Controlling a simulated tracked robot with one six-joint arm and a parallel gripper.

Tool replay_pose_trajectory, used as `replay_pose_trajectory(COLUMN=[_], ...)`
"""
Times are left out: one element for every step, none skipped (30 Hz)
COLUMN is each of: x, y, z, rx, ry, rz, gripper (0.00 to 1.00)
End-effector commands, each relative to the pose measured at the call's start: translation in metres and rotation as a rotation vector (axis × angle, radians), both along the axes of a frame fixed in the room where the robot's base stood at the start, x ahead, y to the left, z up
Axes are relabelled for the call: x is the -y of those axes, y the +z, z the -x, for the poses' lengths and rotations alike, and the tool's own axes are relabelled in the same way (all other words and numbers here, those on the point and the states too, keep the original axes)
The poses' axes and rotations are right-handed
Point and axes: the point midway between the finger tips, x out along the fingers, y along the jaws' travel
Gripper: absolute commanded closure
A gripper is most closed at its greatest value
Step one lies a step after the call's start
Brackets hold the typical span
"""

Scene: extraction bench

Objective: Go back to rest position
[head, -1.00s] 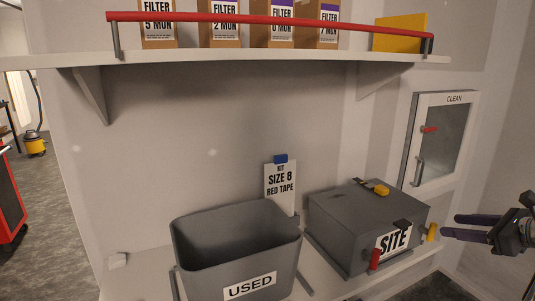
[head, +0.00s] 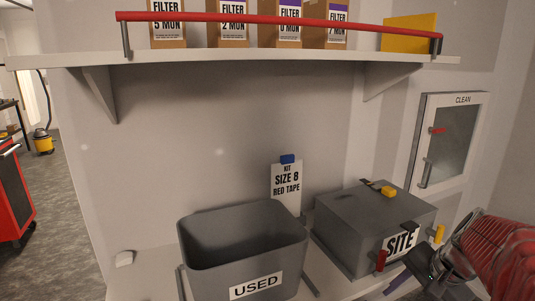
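My gripper (head: 405,283) is at the lower right in the head view, in front of the lower right corner of the grey box marked SITE (head: 372,228). A dark purple finger shows, pointing down and left. The rest of the fingers is unclear or cut off by the bottom edge, so I cannot tell the opening. I see nothing held in it. My red ribbed arm sleeve is behind it at the right edge.
A grey open bin marked USED (head: 257,285) stands left of the SITE box on the bench. A sign card (head: 286,182) stands behind them. A shelf with a red rail (head: 280,24) holds filter boxes above. A cabinet marked CLEAN (head: 450,140) hangs at the right.

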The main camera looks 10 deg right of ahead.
Motion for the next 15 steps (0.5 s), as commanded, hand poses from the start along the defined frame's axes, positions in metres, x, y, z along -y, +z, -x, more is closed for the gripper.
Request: replay_pose_trajectory(x=[-0.015, -0.023, -0.032, -0.039, -0.046, -0.055, -0.061, -0.067, -0.075, -0.081, -0.087, -0.095, -0.100, -0.106, -0.113], y=[0.001, 0.001, 0.001, 0.000, 0.001, 0.001, 0.001, 0.001, 0.001, 0.002, 0.002, 0.003, 0.003, 0.003, 0.004], z=[0.001, 0.003, 0.005, 0.007, 0.009, 0.011, 0.013, 0.014, 0.016, 0.018, 0.020, 0.022, 0.023, 0.025, 0.027], rx=[-0.008, -0.015, -0.020, -0.025, -0.029, -0.033, -0.035, -0.039, -0.040, -0.041, -0.041, -0.041, -0.040, -0.040, -0.037], ry=[0.077, 0.119, 0.175, 0.216, 0.257, 0.310, 0.348, 0.386, 0.436, 0.471, 0.507, 0.552, 0.586, 0.617, 0.660], rz=[0.045, 0.070, 0.104, 0.128, 0.154, 0.184, 0.206, 0.229, 0.258, 0.280, 0.301, 0.329, 0.349, 0.367, 0.393], gripper=[0.55, 0.55, 0.55, 0.55, 0.55, 0.55, 0.55, 0.55, 0.55, 0.55, 0.55, 0.55, 0.55, 0.55, 0.55])
